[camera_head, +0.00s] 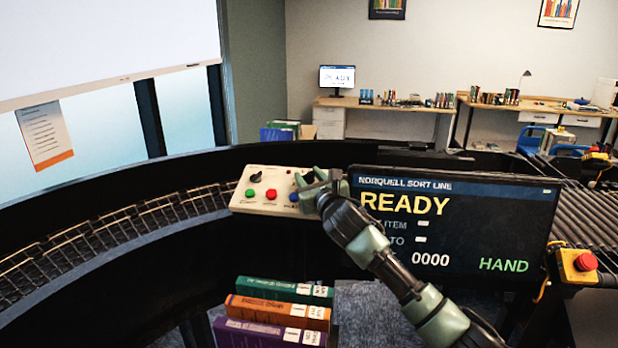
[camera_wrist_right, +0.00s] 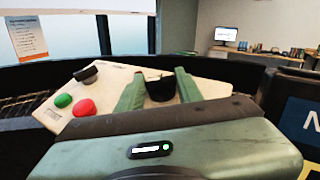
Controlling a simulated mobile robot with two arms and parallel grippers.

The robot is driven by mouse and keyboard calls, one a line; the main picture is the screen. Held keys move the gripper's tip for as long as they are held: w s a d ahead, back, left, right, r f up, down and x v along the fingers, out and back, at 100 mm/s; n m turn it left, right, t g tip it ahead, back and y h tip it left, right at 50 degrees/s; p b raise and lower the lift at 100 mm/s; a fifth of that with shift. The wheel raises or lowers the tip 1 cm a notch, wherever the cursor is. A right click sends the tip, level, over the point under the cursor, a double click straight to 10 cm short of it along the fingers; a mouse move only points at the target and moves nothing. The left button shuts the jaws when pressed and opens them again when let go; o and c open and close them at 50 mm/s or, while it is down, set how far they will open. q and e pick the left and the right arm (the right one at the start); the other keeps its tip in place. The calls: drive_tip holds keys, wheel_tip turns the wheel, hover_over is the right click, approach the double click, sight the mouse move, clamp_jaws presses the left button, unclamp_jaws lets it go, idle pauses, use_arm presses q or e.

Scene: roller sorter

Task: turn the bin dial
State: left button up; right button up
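The control box (camera_head: 262,207) is a cream panel with two black dials and several coloured buttons. One black dial (camera_head: 256,177) is at its left; it also shows in the right wrist view (camera_wrist_right: 86,74). A second black dial (camera_wrist_right: 160,89) lies between the fingers of my right gripper (camera_wrist_right: 159,85) in the wrist view. In the head view my right gripper (camera_head: 318,178) covers this dial and the box's right end. Its fingers are apart, one on each side of the dial; I cannot tell whether they press on it. My left gripper is out of view.
A screen (camera_head: 455,225) reading READY and HAND stands close right of my gripper. Green (camera_head: 273,206), red (camera_head: 271,194) and blue (camera_head: 294,197) buttons sit on the box. Books (camera_head: 277,312) are stacked below. A conveyor (camera_head: 95,240) curves left; a red stop button (camera_head: 585,262) is right.

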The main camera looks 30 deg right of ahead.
clamp_jaws()
drive_tip(key=shift+a+m+h, duration=0.1)
drive_tip(key=shift+m+h, duration=0.2)
drive_tip(key=shift+f+m+h, duration=0.1)
drive_tip(key=shift+m+h, duration=0.2)
drive_tip(key=shift+h, duration=0.2)
drive_tip(key=m+h, duration=0.2)
drive_tip(key=m+g+h+b, duration=0.1)
drive_tip(key=shift+w+a+h, duration=0.15)
drive_tip(key=shift+a+h, duration=0.1)
drive_tip(key=shift+h, duration=0.05)
drive_tip(key=shift+m+g+h, duration=1)
drive_tip(key=shift+m+h, duration=0.4)
drive_tip(key=shift+m, duration=0.2)
drive_tip(key=o, duration=0.8)
unclamp_jaws()
